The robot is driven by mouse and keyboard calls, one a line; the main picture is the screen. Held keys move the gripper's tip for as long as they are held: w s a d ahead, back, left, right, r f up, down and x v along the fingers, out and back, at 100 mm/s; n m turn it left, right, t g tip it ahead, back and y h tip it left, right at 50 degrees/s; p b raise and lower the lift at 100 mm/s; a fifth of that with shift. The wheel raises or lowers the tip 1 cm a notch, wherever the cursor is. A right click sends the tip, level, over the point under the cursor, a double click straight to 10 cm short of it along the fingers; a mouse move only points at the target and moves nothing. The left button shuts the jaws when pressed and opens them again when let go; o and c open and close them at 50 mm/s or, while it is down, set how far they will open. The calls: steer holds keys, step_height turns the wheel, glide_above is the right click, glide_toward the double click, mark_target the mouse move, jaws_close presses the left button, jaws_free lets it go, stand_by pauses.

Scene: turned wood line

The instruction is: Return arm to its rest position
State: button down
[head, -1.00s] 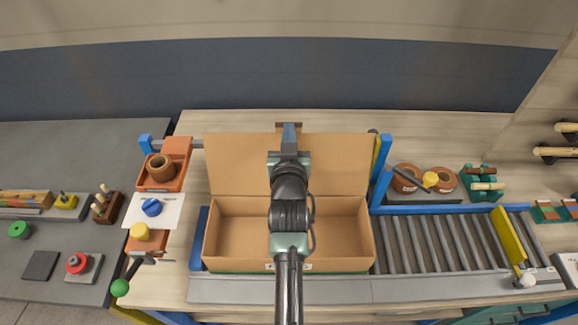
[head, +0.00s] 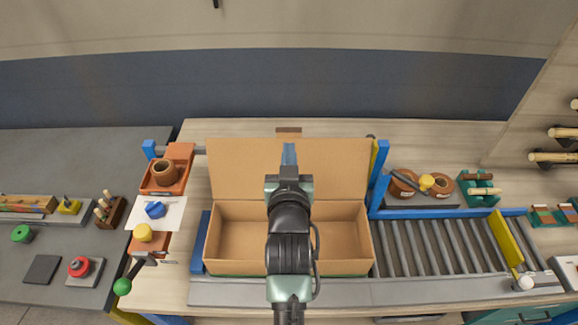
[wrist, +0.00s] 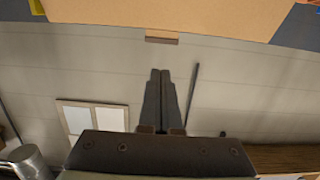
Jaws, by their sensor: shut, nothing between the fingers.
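My arm stands upright in the middle of the head view, in front of the open cardboard box (head: 228,238). The gripper's fingers are hidden behind the arm's links in the head view. In the wrist view my gripper (wrist: 160,75) shows with its two dark fingers together and nothing between them. The wrist view also shows the edge of the box's raised flap (wrist: 170,18) at the top, apart from the fingers, and pale wall behind them.
A roller conveyor (head: 440,247) with a yellow bar (head: 506,238) lies right of the box. An orange tray (head: 183,180) with a brown pot (head: 164,172) stands to the left. A grey table (head: 70,165) with a red button (head: 78,267) is at far left.

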steer(key=s, duration=0.1)
steer(key=s+r, duration=0.1)
steer(key=s, duration=0.1)
steer(key=s+r+b, duration=0.1)
steer(key=shift+s, duration=0.35)
